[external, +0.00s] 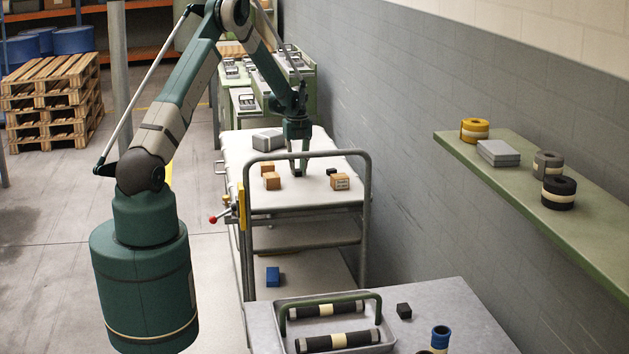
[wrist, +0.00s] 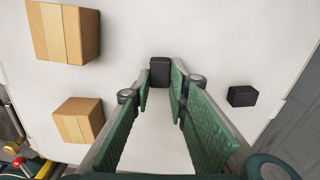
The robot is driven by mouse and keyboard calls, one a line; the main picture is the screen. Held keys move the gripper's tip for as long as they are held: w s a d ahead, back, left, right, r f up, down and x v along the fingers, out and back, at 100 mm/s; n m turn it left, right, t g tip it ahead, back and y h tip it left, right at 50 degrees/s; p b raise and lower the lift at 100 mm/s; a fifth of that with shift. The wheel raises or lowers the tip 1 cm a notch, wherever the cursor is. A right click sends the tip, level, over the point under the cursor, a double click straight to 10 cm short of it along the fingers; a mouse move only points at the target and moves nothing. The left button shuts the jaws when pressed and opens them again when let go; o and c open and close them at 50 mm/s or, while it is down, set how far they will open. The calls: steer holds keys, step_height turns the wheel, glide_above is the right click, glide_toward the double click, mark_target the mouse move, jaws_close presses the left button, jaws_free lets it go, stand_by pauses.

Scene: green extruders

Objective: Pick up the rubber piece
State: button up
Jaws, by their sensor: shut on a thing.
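My gripper (external: 299,170) points down over the white top of the cart (external: 312,198). In the wrist view its green finger pads (wrist: 160,88) are closed on a small black block (wrist: 160,70), which looks like a rubber piece. The block sits between the fingertips, at their far end. In the external view it is mostly hidden by the fingers, and I cannot tell whether it touches the cart top. A second black block (wrist: 242,96) lies on the cart to the right of the fingers; it also shows in the external view (external: 331,171).
Two cardboard boxes (wrist: 65,32) (wrist: 78,120) lie left of the fingers. Another box (external: 340,182) stands to the right. A grey case (external: 268,140) lies behind. The cart's tubular handle (external: 368,210) rises in front. A grey wall (external: 400,130) runs along the right.

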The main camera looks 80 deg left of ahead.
mark_target(298, 171)
steer(key=shift+r, duration=0.2)
step_height(298, 171, up, 10)
steer(key=shift+f, duration=0.15)
stand_by(0.4)
stand_by(0.5)
stand_by(0.5)
